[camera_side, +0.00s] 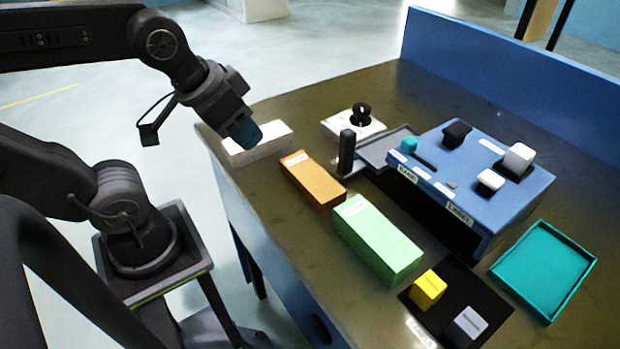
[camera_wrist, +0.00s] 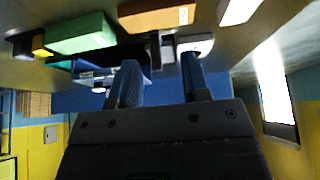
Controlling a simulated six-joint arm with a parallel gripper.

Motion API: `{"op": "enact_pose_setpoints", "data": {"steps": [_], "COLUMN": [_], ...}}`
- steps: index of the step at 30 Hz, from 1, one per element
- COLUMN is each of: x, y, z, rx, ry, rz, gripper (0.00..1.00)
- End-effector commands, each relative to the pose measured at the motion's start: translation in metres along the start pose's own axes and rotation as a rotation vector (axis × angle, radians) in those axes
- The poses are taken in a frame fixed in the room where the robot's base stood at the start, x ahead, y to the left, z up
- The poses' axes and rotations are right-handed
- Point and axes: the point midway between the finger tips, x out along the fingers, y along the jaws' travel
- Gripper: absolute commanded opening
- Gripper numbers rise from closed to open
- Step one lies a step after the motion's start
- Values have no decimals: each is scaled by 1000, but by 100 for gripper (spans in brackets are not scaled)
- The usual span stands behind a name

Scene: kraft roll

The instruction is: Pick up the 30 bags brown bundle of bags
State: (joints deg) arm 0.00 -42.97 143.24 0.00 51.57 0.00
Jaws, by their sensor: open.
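The brown bundle of bags (camera_side: 315,182) lies flat on the table between a white bundle and a green bundle, with a small pale label at its far end. It also shows in the wrist view (camera_wrist: 158,18) at the top, beyond the fingers. My gripper (camera_side: 248,137) hangs in the air near the table's left edge, up and to the left of the brown bundle and apart from it. In the wrist view my gripper (camera_wrist: 160,82) has its two blue fingers spread with nothing between them. The underside of the brown bundle is hidden.
A white bundle (camera_side: 258,146) lies by my gripper, and a green bundle (camera_side: 378,240) lies close to the brown one. A dark post (camera_side: 346,150) stands beside a scale-like device (camera_side: 354,124). A blue stand (camera_side: 470,175), yellow block (camera_side: 428,288) and teal tray (camera_side: 543,270) are to the right.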

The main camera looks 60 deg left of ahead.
Motion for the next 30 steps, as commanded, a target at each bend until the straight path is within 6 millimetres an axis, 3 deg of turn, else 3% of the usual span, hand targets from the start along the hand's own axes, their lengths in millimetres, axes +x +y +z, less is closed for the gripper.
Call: {"op": "enact_pose_setpoints", "data": {"steps": [10, 21, 30], "x": [0, 0, 0], "y": [0, 0, 0], "z": [0, 0, -4], "rx": [0, 0, -44], "ry": [0, 0, -14], "rz": [0, 0, 0], "gripper": [43, 77, 77]}}
